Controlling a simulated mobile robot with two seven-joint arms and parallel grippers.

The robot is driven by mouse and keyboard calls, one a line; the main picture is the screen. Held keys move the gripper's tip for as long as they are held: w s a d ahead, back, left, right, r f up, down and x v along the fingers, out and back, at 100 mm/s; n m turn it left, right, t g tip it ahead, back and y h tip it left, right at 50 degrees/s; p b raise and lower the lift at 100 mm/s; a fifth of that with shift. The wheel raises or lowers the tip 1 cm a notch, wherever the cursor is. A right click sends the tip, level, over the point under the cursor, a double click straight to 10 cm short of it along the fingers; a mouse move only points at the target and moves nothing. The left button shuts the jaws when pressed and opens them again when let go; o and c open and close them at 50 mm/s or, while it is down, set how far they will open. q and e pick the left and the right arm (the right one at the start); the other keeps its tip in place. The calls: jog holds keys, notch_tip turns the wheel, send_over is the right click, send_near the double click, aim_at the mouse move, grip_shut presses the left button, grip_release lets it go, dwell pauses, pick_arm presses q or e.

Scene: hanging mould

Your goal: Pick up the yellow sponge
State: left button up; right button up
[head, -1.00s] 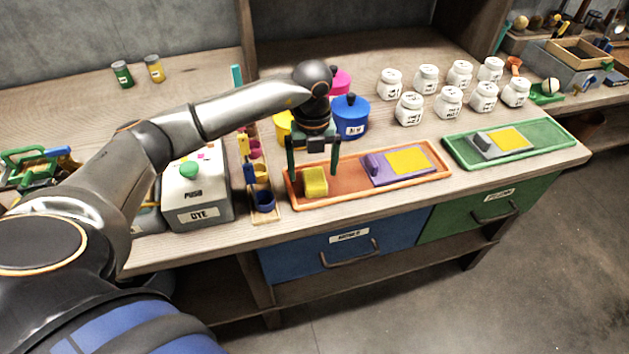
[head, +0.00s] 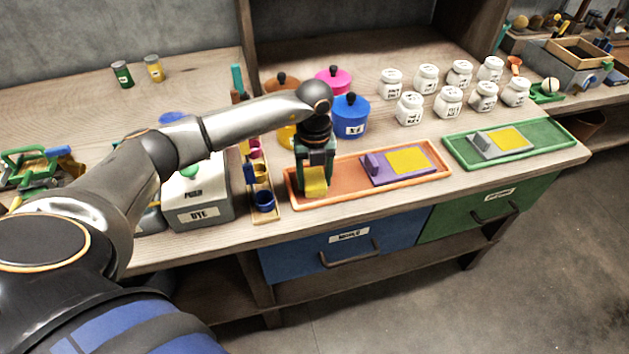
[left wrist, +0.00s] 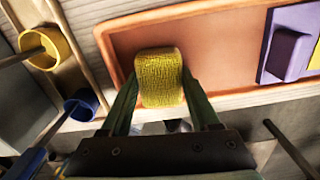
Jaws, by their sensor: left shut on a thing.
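The yellow sponge (head: 316,182) is at the left end of the orange tray (head: 345,192) in the head view. My left gripper (head: 316,180) points down over that end and is shut on the sponge. In the left wrist view the sponge (left wrist: 160,78) sits between the two green fingers of the left gripper (left wrist: 163,98). I cannot tell whether the sponge still touches the tray. My right gripper is in neither view.
A purple block with a yellow pad (head: 407,162) lies in the same tray. A green tray (head: 530,150) stands to the right. The dye box (head: 200,200) and a rack with a blue cup (head: 264,200) stand left. Several white jars (head: 450,100) and coloured pots stand behind.

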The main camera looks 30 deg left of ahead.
aim_at(316, 178)
pick_arm(q)
jog(key=c, duration=0.6)
jog(key=shift+o, duration=0.2)
jog(key=shift+r, duration=0.25)
jog(key=r, duration=0.3)
jog(key=shift+d+r, duration=0.15)
jog(key=shift+d, duration=0.1)
jog(key=s+d+r, duration=0.6)
jog(key=d+r, duration=0.3)
jog(key=d, duration=0.3)
jog(key=shift+s+b, duration=0.3)
jog(key=shift+a+r, duration=0.1)
